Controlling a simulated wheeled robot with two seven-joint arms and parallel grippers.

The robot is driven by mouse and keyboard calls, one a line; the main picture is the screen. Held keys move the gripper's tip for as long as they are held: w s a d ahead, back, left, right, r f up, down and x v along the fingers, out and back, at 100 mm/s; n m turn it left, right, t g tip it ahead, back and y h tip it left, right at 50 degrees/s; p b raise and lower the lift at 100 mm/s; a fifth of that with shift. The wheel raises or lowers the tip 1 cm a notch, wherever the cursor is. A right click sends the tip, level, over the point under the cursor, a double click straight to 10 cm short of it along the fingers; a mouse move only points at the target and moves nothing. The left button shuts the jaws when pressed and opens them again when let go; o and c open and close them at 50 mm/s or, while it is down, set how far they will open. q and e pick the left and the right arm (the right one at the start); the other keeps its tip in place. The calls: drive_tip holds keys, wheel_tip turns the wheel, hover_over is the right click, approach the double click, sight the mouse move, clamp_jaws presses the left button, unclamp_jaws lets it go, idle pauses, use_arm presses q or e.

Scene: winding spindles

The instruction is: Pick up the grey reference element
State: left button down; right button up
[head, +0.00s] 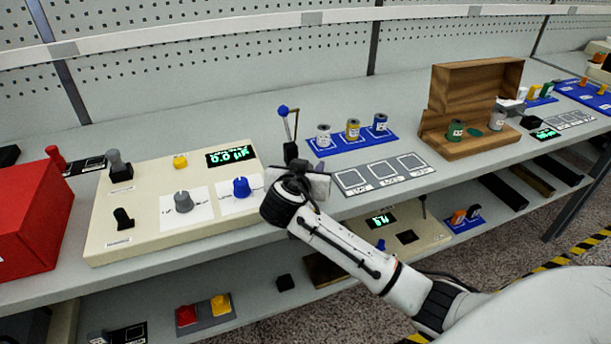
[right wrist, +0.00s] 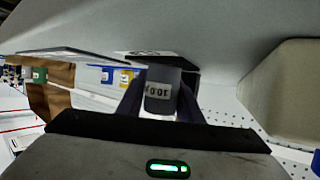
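The grey reference element (right wrist: 162,92) is a dark grey cylinder with a pale printed label, seen upside down in the right wrist view. It is between the two dark fingers of my right gripper (right wrist: 162,100), which press close on both sides with no clear gap. In the head view my right gripper (head: 292,160) is over the table, just right of the cream console, and hides the element. A dark plate shows just behind the element; I cannot tell whether the two touch. My left gripper is not in view.
A blue-knobbed lever (head: 284,112) stands just behind my right gripper. The cream console (head: 140,215) is left, near a red box (head: 30,220).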

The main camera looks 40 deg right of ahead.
drive_tip(key=c, duration=0.7)
drive_tip(key=shift+o, duration=0.2)
drive_tip(key=shift+r, duration=0.1)
